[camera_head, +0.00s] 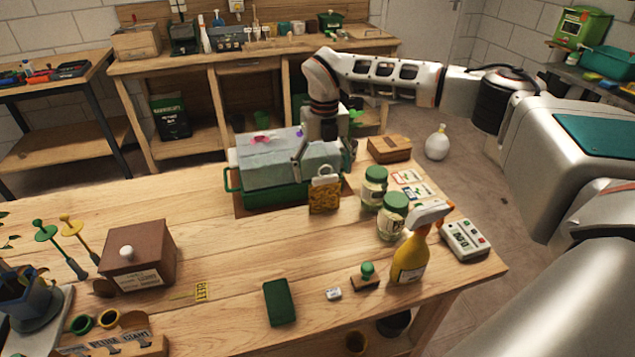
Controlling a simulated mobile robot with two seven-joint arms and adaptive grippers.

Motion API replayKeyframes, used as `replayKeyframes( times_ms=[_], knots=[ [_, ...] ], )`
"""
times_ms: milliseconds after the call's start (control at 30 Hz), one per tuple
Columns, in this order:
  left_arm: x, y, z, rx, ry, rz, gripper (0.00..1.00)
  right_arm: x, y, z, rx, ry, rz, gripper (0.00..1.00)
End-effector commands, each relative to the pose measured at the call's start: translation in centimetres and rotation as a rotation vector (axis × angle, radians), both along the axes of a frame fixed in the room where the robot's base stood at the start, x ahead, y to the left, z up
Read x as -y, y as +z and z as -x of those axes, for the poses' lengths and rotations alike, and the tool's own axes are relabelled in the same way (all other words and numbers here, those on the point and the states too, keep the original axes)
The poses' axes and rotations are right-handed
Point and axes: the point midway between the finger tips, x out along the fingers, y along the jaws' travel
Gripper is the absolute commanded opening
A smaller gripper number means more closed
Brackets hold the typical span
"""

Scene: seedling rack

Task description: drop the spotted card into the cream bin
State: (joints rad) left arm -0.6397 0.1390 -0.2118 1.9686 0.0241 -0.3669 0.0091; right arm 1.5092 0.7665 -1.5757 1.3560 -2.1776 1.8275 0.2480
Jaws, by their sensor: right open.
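My right gripper (322,160) is open and points down at the right end of the green-framed clear tray. A yellow, dark-patterned upright piece (324,195) with a pale top stands just below and in front of its fingers; I cannot tell whether they touch it. Small printed cards (408,177) lie flat to the right, behind the green-lidded jars; their marks are too small to tell which one is spotted. I cannot make out a cream bin. My left gripper is not in view.
The green tray (232,182) stands at the table's back. Jars (391,222), a yellow spray bottle (410,257) and a label device (464,241) crowd the right. A brown box (140,252) stands left. The middle of the table is mostly clear.

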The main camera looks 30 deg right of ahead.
Motion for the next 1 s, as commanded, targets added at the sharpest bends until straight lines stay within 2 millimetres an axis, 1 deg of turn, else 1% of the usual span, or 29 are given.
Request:
replayKeyframes(
  times_ms=[133, 367, 467, 600, 700, 800, 1000],
  knots=[
    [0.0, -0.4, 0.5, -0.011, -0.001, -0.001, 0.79, 0.4, -0.6, 0.1, -0.003, -0.006, 0.007, 0.82],
    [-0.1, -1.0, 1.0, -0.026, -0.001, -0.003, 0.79, 0.4, -2.9, 0.1, -0.002, -0.004, 0.005, 0.82],
    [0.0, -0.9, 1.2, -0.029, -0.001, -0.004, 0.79, 0.5, -4.0, 0.3, -0.004, -0.004, 0.005, 0.82],
    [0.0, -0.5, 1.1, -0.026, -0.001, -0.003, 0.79, 0.7, -6.1, 0.5, -0.002, -0.004, 0.005, 0.82],
    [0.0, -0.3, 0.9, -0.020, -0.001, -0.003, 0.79, 0.7, -7.2, 0.5, -0.002, -0.005, 0.004, 0.82],
    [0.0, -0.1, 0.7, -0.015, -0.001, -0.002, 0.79, 0.7, -7.7, 0.4, 0.000, -0.004, 0.004, 0.82],
    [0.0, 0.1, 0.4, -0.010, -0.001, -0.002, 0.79, 0.7, -7.8, 0.4, 0.000, -0.004, 0.003, 0.82]
  ],
)
